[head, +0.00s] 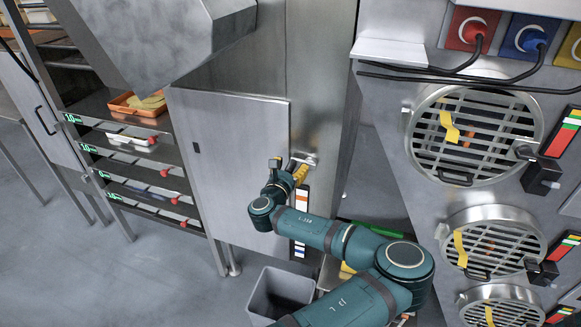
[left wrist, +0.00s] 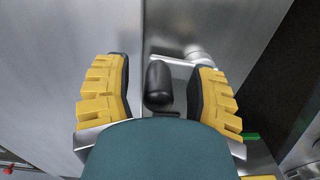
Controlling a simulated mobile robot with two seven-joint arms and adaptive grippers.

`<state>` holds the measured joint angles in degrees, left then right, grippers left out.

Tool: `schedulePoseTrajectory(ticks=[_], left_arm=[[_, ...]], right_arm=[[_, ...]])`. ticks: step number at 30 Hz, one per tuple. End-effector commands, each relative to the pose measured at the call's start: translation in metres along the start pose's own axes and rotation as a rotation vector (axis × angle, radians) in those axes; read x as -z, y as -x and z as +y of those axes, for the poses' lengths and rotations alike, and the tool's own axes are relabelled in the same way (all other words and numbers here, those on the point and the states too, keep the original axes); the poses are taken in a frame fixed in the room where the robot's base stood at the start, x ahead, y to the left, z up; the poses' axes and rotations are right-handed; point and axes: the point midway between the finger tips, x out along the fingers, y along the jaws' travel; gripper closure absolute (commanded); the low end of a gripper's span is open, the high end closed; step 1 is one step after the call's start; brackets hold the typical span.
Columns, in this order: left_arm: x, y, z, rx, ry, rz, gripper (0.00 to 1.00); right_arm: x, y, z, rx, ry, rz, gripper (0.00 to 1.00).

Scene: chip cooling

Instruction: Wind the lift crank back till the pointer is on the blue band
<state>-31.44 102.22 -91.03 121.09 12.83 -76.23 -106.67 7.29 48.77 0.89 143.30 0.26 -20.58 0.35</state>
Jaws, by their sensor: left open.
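The lift crank shows in the left wrist view as a black knob (left wrist: 158,85), with a pale metal part (left wrist: 198,55) behind it to the right. My left gripper (left wrist: 160,95) is open, with one yellow finger on each side of the knob and a gap to both. In the head view my left gripper (head: 300,172) is at the crank's metal mount (head: 304,158) on the steel cabinet, and my arm hides part of it. Below is an upright scale strip (head: 300,225) with coloured bands, the blue band (head: 299,251) near its bottom. I cannot make out the pointer. My right gripper is out of view.
A cabinet door (head: 235,170) stands left of the crank. A rack with an orange tray (head: 137,104) is farther left. Round grilles (head: 475,135) with black knobs line the right panel. A grey bin (head: 280,295) stands on the floor below.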

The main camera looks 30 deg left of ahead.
Motion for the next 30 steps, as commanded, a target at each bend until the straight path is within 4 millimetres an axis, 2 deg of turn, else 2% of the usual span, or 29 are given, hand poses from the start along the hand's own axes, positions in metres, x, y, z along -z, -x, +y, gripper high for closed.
schedulePoseTrajectory(ticks=[7, 8, 9, 13, 23, 30], left_arm=[[0.0, -0.0009, 0.0001, 0.0, 0.0, 0.0, 0.43], [0.0, -0.0008, 0.0001, 0.0, 0.0, 0.0, 0.41], [0.0, -0.0008, 0.0001, 0.0, 0.0, 0.0, 0.55], [0.0001, -0.0007, 0.0001, 0.0, 0.0, 0.0, 1.0], [0.0, -0.0008, -0.0001, 0.0, 0.005, -0.001, 1.0], [0.0033, -0.0009, 0.0004, 0.0, 0.07, -0.002, 1.0]], right_arm=[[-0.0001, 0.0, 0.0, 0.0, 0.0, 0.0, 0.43], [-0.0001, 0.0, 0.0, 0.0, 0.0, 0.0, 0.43], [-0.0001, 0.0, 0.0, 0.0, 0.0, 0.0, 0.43], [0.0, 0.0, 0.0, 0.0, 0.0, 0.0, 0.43], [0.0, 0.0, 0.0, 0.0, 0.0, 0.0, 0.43], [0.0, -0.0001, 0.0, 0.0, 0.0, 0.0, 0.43]])
